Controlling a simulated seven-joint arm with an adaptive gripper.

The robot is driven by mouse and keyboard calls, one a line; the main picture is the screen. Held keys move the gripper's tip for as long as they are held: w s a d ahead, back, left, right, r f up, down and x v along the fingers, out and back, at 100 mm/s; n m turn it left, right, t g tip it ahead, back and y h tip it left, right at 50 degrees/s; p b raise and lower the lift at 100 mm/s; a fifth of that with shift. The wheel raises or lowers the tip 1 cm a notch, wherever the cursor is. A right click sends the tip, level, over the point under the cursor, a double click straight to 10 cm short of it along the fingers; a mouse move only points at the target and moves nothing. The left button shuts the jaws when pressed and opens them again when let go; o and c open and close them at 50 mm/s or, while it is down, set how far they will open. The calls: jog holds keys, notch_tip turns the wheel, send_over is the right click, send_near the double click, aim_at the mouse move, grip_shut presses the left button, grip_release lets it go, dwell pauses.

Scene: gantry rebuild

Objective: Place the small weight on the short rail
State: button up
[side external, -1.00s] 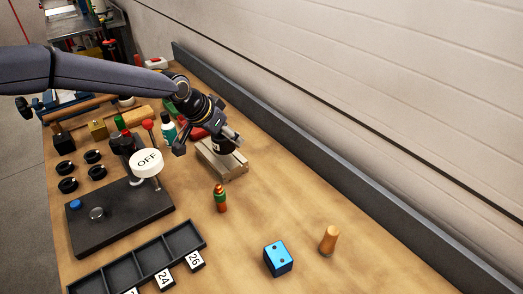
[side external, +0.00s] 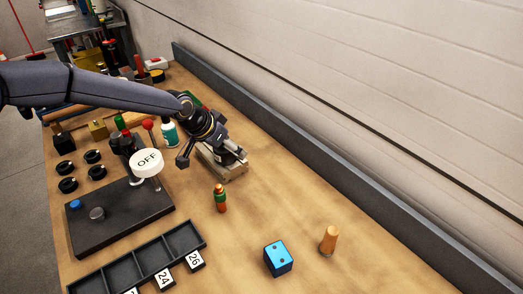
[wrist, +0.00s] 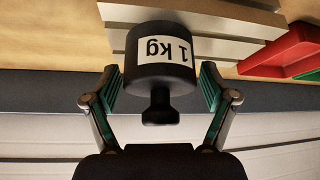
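The small weight is a black cylinder with a knob and a white "1 kg" label (wrist: 160,70), upside down in the wrist view. My gripper (wrist: 160,85) is open, with one teal-padded finger on each side of the weight and narrow gaps showing. The knob points towards my palm. In the side view my gripper (side external: 222,152) is low over the slatted block. I cannot pick out the short rail with certainty.
A red tray (wrist: 285,50) lies beside the slatted block. A green and orange bottle-like piece (side external: 220,200), blue die (side external: 278,259) and wooden peg (side external: 328,241) stand nearer the camera.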

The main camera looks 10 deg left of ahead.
jog(key=shift+r, duration=0.3)
jog(key=v, duration=0.5)
jog(key=shift+a, duration=0.1)
jog(key=s+a+r, duration=0.2)
jog(key=a+r, duration=0.2)
jog(key=r, duration=0.7)
jog(key=s+a+r+n+y, duration=0.25)
jog(key=s+a+r, duration=0.45)
jog(key=s+a, duration=0.55)
jog(key=s+a+f+n, duration=0.1)
jog(key=s+a, duration=0.4)
jog(key=s, duration=0.5)
jog(key=s+a+f+n, duration=0.2)
jog(key=s+a, duration=0.4)
jog(key=s, duration=0.4)
jog(key=shift+f+n+y, duration=0.2)
jog(key=shift+n+y, duration=0.25)
